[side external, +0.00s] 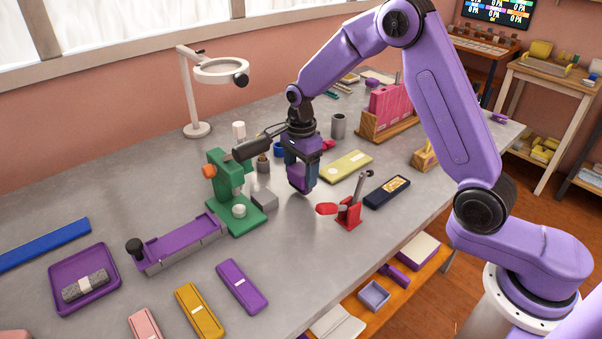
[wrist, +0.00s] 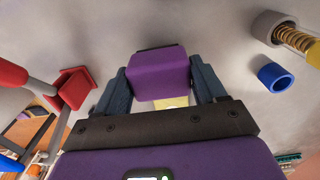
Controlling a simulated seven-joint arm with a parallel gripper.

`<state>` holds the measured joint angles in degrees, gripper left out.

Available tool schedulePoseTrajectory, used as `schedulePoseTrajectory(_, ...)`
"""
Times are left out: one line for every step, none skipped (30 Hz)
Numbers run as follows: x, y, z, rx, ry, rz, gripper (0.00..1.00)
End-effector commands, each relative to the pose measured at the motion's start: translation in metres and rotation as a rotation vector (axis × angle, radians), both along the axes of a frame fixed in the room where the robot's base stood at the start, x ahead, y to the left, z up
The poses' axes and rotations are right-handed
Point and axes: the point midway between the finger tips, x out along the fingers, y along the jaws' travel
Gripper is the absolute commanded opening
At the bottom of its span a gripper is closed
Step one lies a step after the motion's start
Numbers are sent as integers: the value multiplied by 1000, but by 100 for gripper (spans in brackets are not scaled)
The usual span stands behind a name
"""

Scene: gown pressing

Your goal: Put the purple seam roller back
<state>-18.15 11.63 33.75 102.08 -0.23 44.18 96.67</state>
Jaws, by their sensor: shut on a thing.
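My gripper (side external: 301,172) is above the middle of the grey table, pointing down. In the wrist view my gripper (wrist: 160,82) has its dark blue-grey fingers on both sides of a purple block-shaped piece, which looks like the purple seam roller (wrist: 160,72). The same purple piece (side external: 298,181) shows low between the fingers in the side view; it appears a little above the table. Its underside and any roller wheel are hidden. I cannot tell which spot is its holder.
A red stand (side external: 349,214) is close on the right. A purple tray (side external: 61,274) and purple-topped rail (side external: 180,243) lie front left. A blue ring (wrist: 275,74) shows in the wrist view.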

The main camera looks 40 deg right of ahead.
Motion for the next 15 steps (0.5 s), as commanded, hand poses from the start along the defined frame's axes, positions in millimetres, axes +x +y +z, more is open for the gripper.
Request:
schedulePoseTrajectory(-1,0,-6,0,3,0,36)
schedulePoseTrajectory(0,0,-8,0,1,0,36)
schedulePoseTrajectory(0,0,-9,0,0,0,36)
schedulePoseTrajectory(0,0,-10,0,-1,0,36)
schedulePoseTrajectory(0,0,-10,0,-1,0,36)
schedulePoseTrajectory(0,0,-10,0,-1,0,36)
schedulePoseTrajectory(0,0,-10,0,-1,0,36)
schedulePoseTrajectory(0,0,-10,0,-1,0,36)
schedulePoseTrajectory(0,0,-10,0,-1,0,36)
schedulePoseTrajectory(0,0,-10,0,-1,0,36)
schedulePoseTrajectory(0,0,-10,0,-1,0,36)
schedulePoseTrajectory(0,0,-11,0,-1,0,36)
schedulePoseTrajectory(0,0,-11,0,0,0,36)
schedulePoseTrajectory(0,0,-12,0,0,0,36)
schedulePoseTrajectory(0,0,-13,0,0,0,36)
